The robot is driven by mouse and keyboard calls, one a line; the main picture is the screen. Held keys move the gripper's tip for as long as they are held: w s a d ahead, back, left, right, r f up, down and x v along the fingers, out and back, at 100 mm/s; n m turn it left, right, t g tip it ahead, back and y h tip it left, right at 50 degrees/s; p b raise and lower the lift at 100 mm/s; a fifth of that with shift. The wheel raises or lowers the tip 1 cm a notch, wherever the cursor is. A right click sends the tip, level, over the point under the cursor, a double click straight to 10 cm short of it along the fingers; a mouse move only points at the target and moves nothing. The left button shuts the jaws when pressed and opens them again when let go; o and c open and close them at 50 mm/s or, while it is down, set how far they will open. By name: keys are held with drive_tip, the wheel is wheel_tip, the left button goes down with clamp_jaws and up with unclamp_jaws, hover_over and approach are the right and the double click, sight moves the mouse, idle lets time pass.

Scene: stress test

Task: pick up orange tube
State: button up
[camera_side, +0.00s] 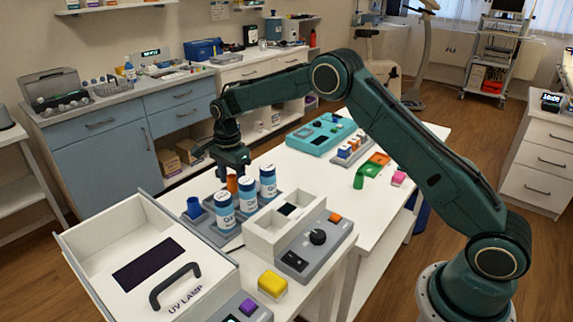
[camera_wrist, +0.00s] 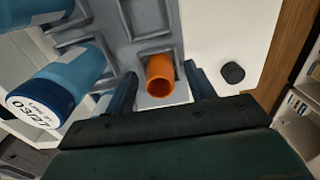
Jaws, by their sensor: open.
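The orange tube (camera_wrist: 160,77) stands in a square slot of the grey rack (camera_wrist: 135,48) in the wrist view, its open end facing the camera. In the side view the orange tube (camera_side: 232,184) shows just below my gripper (camera_side: 231,172), partly hidden behind the bottles. In the wrist view my gripper (camera_wrist: 160,88) is open, with one finger on each side of the tube and a visible gap on both sides. I cannot tell how far down the fingers reach along it.
Several blue bottles with white labels (camera_side: 224,211) stand in the rack close by. A blue tube (camera_side: 194,207) stands at the rack's left. A white box with a black handle (camera_side: 146,250) and a grey device with a knob (camera_side: 305,250) are in front. A black round piece (camera_wrist: 233,72) lies right of the rack.

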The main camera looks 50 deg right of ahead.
idle(0.4)
drive_tip(key=c, duration=1)
drive_tip(key=shift+r, duration=0.1)
drive_tip(key=shift+c, duration=0.2)
wheel_tip(320, 180, up, 20)
idle(0.5)
